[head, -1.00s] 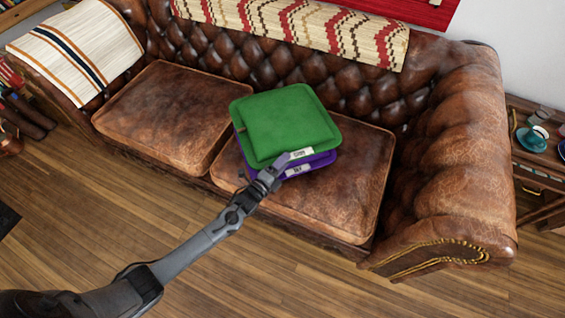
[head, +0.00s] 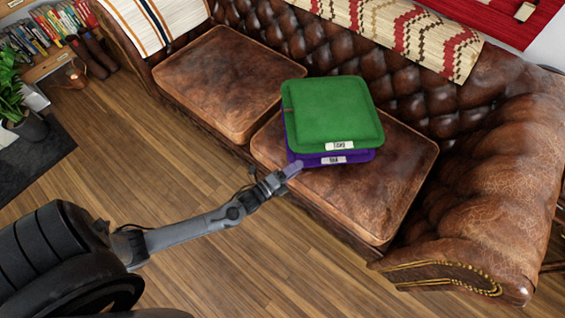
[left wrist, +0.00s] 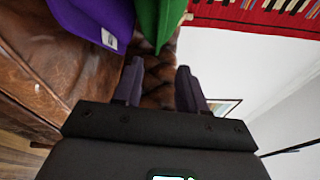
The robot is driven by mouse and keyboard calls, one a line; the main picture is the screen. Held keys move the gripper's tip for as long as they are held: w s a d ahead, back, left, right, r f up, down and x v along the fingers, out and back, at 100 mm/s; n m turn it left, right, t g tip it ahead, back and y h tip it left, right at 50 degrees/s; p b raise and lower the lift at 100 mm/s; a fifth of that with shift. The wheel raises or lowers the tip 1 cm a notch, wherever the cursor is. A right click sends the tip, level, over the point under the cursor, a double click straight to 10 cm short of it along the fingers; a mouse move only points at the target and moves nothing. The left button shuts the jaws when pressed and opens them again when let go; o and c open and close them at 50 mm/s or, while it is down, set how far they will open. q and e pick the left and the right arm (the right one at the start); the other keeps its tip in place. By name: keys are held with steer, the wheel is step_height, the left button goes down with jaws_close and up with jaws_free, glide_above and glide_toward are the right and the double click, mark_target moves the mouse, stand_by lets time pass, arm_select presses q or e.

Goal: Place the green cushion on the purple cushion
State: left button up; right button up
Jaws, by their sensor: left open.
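The green cushion (head: 333,112) lies flat on top of the purple cushion (head: 303,160) on the right seat of the brown leather sofa. Only the front and left edges of the purple cushion show below the green one. My left gripper (head: 292,170) is at the front left corner of the stack, apart from the green cushion. In the left wrist view, the gripper (left wrist: 160,85) is open and empty, with the purple cushion (left wrist: 95,20) and the green cushion (left wrist: 158,20) ahead of it. My right gripper is in neither view.
The sofa's left seat (head: 225,80) is bare. The wooden floor (head: 190,180) in front is clear. A potted plant (head: 20,110) and books (head: 50,30) stand at the far left.

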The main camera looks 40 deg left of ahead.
arm_select(q)
steer(key=s+d+r+n+g+y, duration=0.1)
steer(key=s+d+r+n+g, duration=0.1)
steer(key=s+n, duration=0.4)
steer(key=s+d+r+n+g, duration=0.1)
steer(key=s+r+n+g, duration=0.3)
steer(key=s+n+g, duration=0.2)
steer(key=s+d+r+n+g+y, duration=0.1)
steer(key=s+d+r+n+g, duration=0.1)
steer(key=s+n+g, duration=0.4)
steer(key=s+r+n, duration=0.1)
steer(key=s, duration=0.2)
steer(key=shift+d+y, duration=0.3)
steer(key=shift+d, duration=0.05)
steer(key=shift+r, duration=0.15)
step_height(320, 180, up, 49)
steer(key=p, duration=4.9)
